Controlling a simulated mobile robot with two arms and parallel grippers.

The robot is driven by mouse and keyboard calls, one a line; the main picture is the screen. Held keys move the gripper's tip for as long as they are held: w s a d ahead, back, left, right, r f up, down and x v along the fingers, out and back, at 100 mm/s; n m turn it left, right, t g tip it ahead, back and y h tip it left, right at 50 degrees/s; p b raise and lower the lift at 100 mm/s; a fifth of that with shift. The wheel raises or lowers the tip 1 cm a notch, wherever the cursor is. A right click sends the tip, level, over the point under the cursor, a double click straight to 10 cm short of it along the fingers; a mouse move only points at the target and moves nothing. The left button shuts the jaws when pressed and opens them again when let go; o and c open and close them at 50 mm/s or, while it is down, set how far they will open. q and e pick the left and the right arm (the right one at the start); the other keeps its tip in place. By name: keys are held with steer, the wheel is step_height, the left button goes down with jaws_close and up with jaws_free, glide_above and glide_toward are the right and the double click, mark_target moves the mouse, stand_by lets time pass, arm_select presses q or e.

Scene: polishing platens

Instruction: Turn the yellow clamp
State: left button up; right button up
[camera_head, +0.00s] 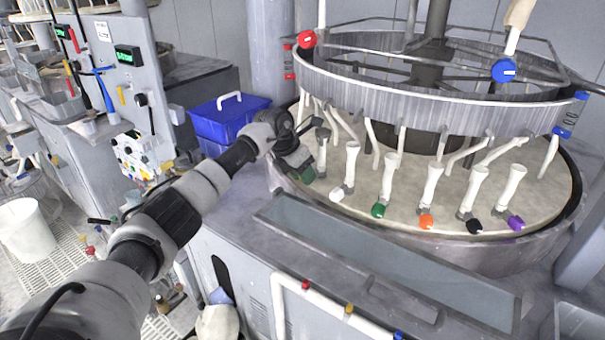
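My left arm reaches in from the left, and its gripper (303,150) is at the left edge of the round platen (385,185), close to the leftmost pale hose (322,152). The fingers are dark and small here, so I cannot tell whether they are open or touch anything. No clearly yellow clamp shows on the platen; the gripper hides part of that left edge. Clamps at the visible hose ends are white (337,194), green (378,210), orange (426,221), black (474,226) and purple (515,223). My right gripper is not in view.
A metal ring (420,95) with a red knob (307,38) and a blue knob (504,70) stands over the platen. A blue bin (228,115) and control panel (105,50) are at left.

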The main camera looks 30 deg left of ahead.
arm_select(q)
steer(key=c, duration=0.3)
steer(key=shift+a+f+h+b, duration=0.1)
steer(key=shift+a+h+b, duration=0.05)
steer(key=shift+h+b, duration=0.6)
steer(key=shift+n+g+h, duration=0.3)
steer(key=shift+g+h, duration=0.1)
steer(key=shift+h, duration=0.15)
steer(key=o, duration=0.9)
steer(key=b+v, duration=0.3)
steer(key=v, duration=0.8)
